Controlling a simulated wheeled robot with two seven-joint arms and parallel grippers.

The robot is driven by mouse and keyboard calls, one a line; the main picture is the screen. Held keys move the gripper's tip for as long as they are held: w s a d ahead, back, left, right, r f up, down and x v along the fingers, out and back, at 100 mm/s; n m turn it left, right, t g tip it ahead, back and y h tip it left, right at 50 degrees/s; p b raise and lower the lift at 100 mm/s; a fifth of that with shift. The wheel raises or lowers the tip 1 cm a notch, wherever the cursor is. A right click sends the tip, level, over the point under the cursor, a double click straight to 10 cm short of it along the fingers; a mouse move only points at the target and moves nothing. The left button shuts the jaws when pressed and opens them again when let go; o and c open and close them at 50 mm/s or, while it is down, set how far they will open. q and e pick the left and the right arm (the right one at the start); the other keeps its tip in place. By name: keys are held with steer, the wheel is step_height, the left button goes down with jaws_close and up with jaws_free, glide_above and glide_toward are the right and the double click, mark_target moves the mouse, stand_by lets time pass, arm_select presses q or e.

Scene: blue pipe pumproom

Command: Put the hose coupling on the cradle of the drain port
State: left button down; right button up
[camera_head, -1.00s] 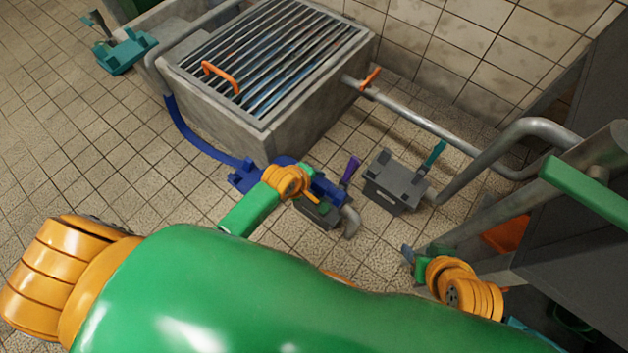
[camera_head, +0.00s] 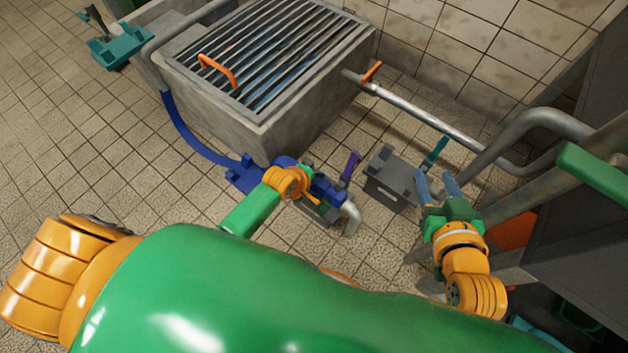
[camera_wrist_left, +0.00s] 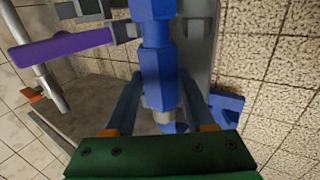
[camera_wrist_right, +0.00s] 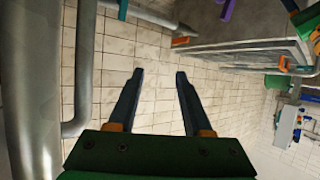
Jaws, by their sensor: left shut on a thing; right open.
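The blue hose coupling (camera_head: 327,191) is between the fingers of my left gripper (camera_head: 305,192), which is shut on it. In the left wrist view the coupling (camera_wrist_left: 155,62) runs lengthwise between the two fingers. It is over or against a grey port block (camera_head: 318,215) with a bent pipe and a purple handle (camera_head: 350,165); I cannot tell whether it rests in a cradle. A second grey block (camera_head: 390,182) with a cradle-like top and a teal handle (camera_head: 437,150) stands to the right. My right gripper (camera_head: 437,182) is open and empty beside that second block.
The blue hose (camera_head: 190,140) curves along the grated concrete basin (camera_head: 205,115). A grey pipe (camera_head: 430,124) with an orange handle (camera_head: 371,72) runs from the basin to the right. Grey pipes and a dark cabinet crowd the right side.

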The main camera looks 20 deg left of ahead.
arm_select(q)
steer(key=shift+f+b, duration=0.55)
steer(key=shift+f, duration=0.5)
arm_select(e)
step_height(320, 180, up, 10)
steer(key=w+a+t+y, duration=0.1)
steer(key=w+t+y, duration=0.1)
steer(key=t, duration=0.3)
steer(key=shift+a+f, duration=0.2)
steer(key=shift+a, duration=0.15)
arm_select(q)
steer(key=shift+c, duration=0.9)
jaws_free()
arm_select(e)
steer(key=shift+f, duration=0.1)
